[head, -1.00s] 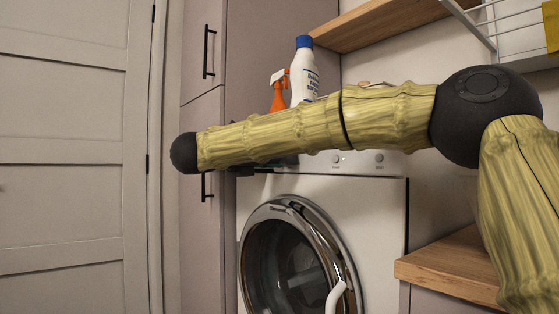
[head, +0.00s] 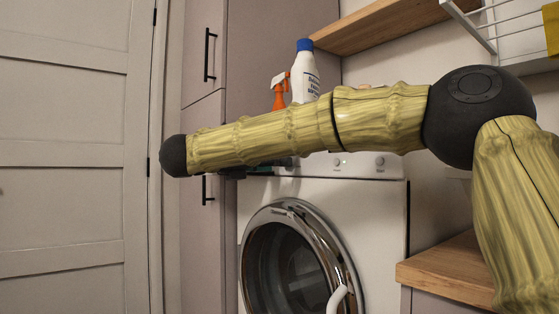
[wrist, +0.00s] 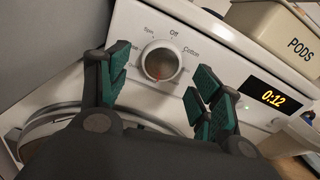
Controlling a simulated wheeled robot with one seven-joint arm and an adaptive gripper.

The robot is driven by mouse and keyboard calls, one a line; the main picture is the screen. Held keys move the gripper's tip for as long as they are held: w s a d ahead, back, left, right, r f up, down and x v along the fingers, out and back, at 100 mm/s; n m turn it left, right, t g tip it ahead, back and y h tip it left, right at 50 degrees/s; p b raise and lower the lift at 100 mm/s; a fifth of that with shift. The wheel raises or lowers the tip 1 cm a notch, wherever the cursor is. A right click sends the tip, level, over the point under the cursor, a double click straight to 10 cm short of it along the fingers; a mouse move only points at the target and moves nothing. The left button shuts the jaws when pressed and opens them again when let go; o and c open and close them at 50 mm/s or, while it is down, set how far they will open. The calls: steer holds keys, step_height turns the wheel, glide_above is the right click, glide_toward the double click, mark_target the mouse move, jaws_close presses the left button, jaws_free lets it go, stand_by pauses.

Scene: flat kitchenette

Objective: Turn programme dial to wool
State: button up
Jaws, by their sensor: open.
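The programme dial (wrist: 159,61) is a round pale knob on the washing machine's white front panel, seen in the wrist view. It has a red mark near its lower edge. Labels around it include "Off" above and "Cotton" to the upper right; I cannot read a wool label. My gripper (wrist: 157,74) is open, its green-padded fingers either side of the dial in the picture. I cannot tell whether they touch it. In the head view my arm hides the dial and most of my gripper; the washing machine (head: 385,225) stands below.
A lit display (wrist: 272,97) reads 0:12. A pale box marked PODS (wrist: 285,32) stands on top of the machine. In the head view, a white bottle (head: 305,75) and an orange spray bottle (head: 280,95) stand behind my arm. A wooden counter (head: 450,268) is at right.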

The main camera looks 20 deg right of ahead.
steer(key=v, duration=0.9)
steer(key=shift+a, duration=0.3)
steer(key=shift+s, duration=0.1)
